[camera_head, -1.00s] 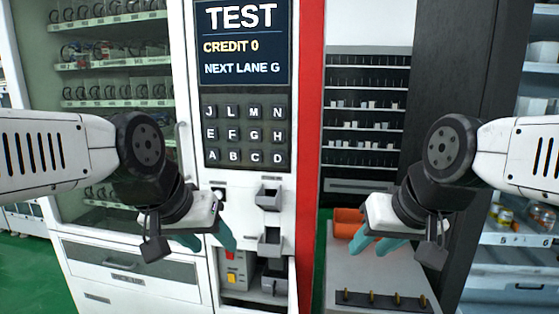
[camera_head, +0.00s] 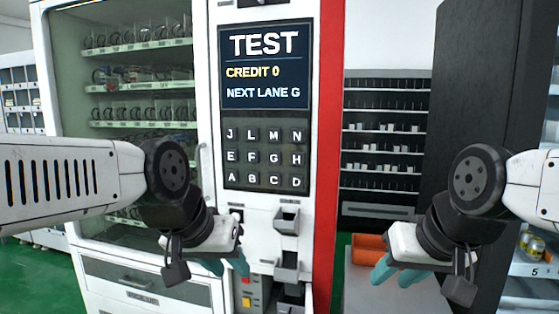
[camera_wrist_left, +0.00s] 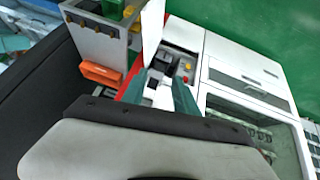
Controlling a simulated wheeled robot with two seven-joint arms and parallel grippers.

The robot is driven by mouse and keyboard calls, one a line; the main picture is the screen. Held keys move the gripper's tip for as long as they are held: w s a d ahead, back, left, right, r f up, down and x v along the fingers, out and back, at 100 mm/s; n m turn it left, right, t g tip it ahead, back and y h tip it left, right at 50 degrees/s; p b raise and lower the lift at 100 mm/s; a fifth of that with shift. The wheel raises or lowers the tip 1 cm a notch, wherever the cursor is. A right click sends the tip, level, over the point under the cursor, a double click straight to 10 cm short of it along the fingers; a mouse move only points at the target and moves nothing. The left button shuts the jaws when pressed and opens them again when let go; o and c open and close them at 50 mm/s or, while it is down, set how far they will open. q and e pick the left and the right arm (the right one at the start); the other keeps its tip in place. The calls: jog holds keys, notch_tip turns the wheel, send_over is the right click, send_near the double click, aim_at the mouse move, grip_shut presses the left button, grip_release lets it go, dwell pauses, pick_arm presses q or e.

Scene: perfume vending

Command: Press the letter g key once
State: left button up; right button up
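The letter G key (camera_head: 274,158) is a small dark key with a white letter in the middle row of the keypad (camera_head: 228,171), between F and H. The screen (camera_head: 266,44) above it reads TEST, CREDIT 0 and NEXT LANE G. My left gripper (camera_head: 226,268) is below and left of the keypad in the picture, with its teal fingers apart and empty. These fingers also show apart in the left wrist view (camera_wrist_left: 159,92). My right gripper (camera_head: 398,275) is at the lower right, its teal fingers apart and empty. Neither gripper covers the keypad.
The white vending machine has a glass-fronted shelf section (camera_head: 140,80) on the left and small dark trays (camera_head: 286,219) below the keypad. A red strip (camera_head: 327,130) edges it. An orange bin (camera_head: 369,248) stands on a grey counter to the right, near my right gripper.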

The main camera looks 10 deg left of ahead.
pick_arm(q)
grip_shut()
dwell(1.4)
